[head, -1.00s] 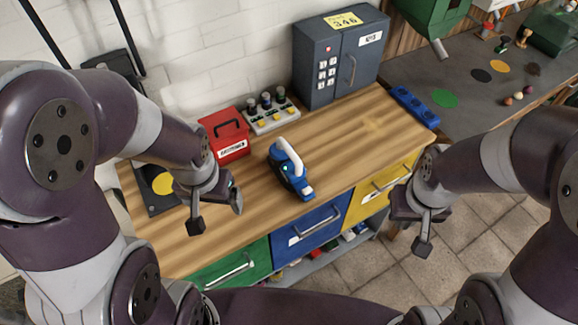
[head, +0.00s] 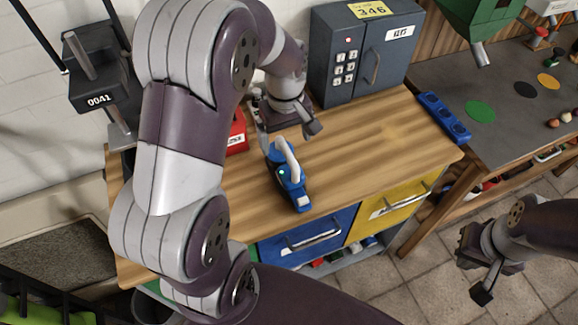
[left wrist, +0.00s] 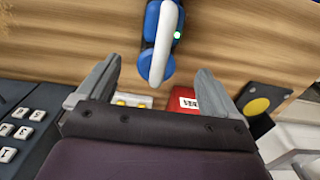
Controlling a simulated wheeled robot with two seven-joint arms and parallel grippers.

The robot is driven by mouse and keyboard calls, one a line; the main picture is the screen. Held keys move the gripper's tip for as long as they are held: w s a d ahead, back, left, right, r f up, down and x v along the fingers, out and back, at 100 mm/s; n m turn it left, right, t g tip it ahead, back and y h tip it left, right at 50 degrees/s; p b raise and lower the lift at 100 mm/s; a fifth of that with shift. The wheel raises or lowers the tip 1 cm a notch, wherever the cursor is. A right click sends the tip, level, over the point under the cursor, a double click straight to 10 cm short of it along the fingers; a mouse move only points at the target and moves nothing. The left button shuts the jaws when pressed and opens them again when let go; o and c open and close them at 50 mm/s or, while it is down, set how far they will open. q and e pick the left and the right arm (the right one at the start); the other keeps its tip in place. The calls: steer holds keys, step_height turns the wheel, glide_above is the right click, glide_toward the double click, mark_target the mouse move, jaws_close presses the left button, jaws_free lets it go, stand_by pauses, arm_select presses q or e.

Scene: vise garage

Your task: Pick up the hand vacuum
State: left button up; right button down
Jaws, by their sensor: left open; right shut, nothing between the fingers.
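The hand vacuum (head: 288,178) is blue with a white handle and a small green light. It rests on the wooden workbench top, near the middle. In the left wrist view the vacuum (left wrist: 160,42) lies just beyond and between my open fingers, not touching them. My left gripper (head: 288,133) is open and empty at the vacuum's back end, seemingly above the bench; the wrist view also shows its fingers (left wrist: 155,92). My right gripper (head: 470,268) is shut and empty, out over the floor at the right.
A grey key cabinet (head: 345,70) stands at the back of the bench (head: 390,130). A red box (head: 238,133) is partly hidden behind my left arm. The bench top right of the vacuum is clear.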

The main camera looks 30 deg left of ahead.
mark_target(285, 149)
arm_select(q)
step_height(285, 149, down, 6)
steer(key=shift+s+f+p, duration=0.15)
steer(key=shift+f+p, duration=0.1)
steer(key=shift+p, duration=0.15)
steer(key=shift+f, duration=0.45)
steer(key=c, duration=1.3)
steer(key=shift+w+r, duration=0.1)
steer(key=shift+w, duration=0.1)
jaws_close()
